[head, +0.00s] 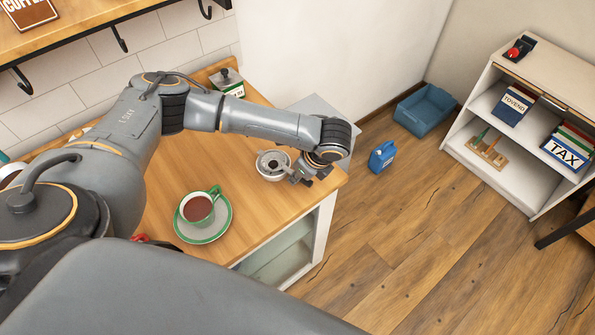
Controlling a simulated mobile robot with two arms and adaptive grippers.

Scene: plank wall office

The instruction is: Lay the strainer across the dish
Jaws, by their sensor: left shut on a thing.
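A small metal strainer (273,161) is over a small white dish (272,177) near the right end of the wooden counter. The strainer hides the dish's inside. I cannot tell whether the strainer rests on the rim or is held just above it. My left gripper (297,174) is at the right side of the dish, shut on the strainer at its handle side. The fingers are small and dark here, and the handle is mostly hidden. My right gripper is not in view.
A green-rimmed cup (197,207) of brown drink stands on a saucer (186,236) at the counter's front. A container with a green label (228,83) is by the wall. The counter (160,190) ends just right of the dish. A blue jug (382,157) and blue bin (426,108) are on the floor.

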